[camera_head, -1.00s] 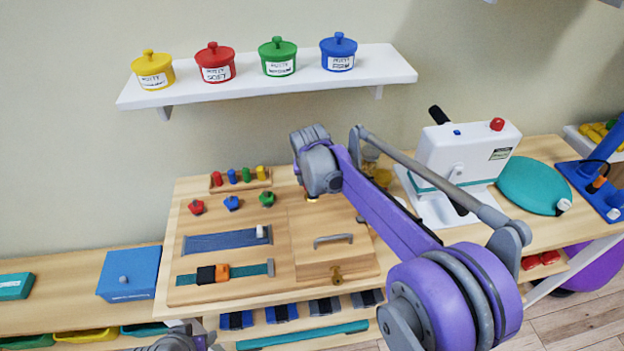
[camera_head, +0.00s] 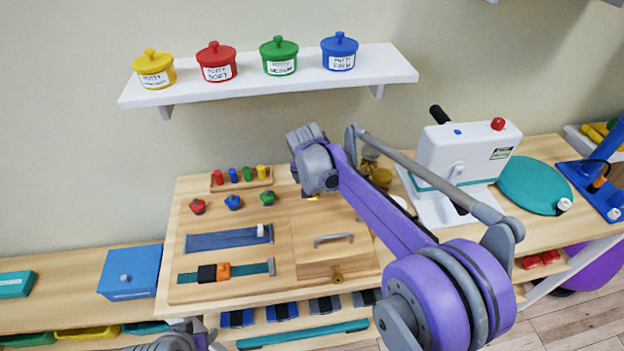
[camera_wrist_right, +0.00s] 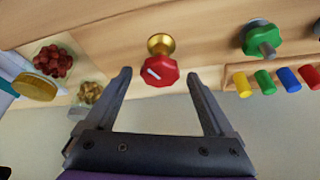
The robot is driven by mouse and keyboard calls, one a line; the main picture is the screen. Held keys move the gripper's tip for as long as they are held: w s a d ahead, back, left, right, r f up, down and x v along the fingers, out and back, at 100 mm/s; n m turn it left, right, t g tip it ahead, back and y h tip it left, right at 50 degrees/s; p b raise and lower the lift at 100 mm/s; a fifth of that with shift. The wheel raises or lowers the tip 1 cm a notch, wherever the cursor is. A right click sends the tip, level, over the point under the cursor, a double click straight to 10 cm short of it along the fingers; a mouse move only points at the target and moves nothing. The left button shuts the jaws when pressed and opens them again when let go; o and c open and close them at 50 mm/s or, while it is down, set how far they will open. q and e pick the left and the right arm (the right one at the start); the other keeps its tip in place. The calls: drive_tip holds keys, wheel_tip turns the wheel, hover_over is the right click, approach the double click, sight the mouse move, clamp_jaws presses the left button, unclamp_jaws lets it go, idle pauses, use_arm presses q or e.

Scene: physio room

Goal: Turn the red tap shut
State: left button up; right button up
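The red tap (camera_wrist_right: 160,72) is an eight-sided red knob with a short white line, on a brass stem, in the right wrist view. My right gripper (camera_wrist_right: 158,76) is open, with one finger on each side of the tap and a visible gap to both. In the head view my right wrist (camera_head: 318,170) hides the tap; only a small yellowish bit shows beneath it. At the bottom edge of the head view, grey parts of my left arm (camera_head: 172,342) show, cut off by the frame; its fingers cannot be made out.
A green knob (camera_wrist_right: 260,38) and a row of coloured pegs (camera_wrist_right: 265,82) stand beside the tap. Jars of beads (camera_wrist_right: 52,62) are on its other side. The wooden board (camera_head: 280,246) also bears a drawer-like handle (camera_head: 333,239) and straps. A white device (camera_head: 468,150) stands right of my arm.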

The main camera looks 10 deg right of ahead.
drive_tip(key=v, duration=1)
drive_tip(key=shift+r+p, duration=0.3)
drive_tip(key=shift+r, duration=0.1)
drive_tip(key=w+d+n+g+y+p, duration=0.1)
drive_tip(key=d+n+y, duration=0.2)
drive_tip(key=n, duration=0.6)
drive_tip(key=w+d+n+g+y, duration=0.2)
drive_tip(key=d+n+y, duration=0.1)
drive_tip(key=n, duration=0.6)
drive_tip(key=x, duration=1)
drive_tip(key=shift+f, duration=0.45)
drive_tip(key=shift+c, duration=0.3)
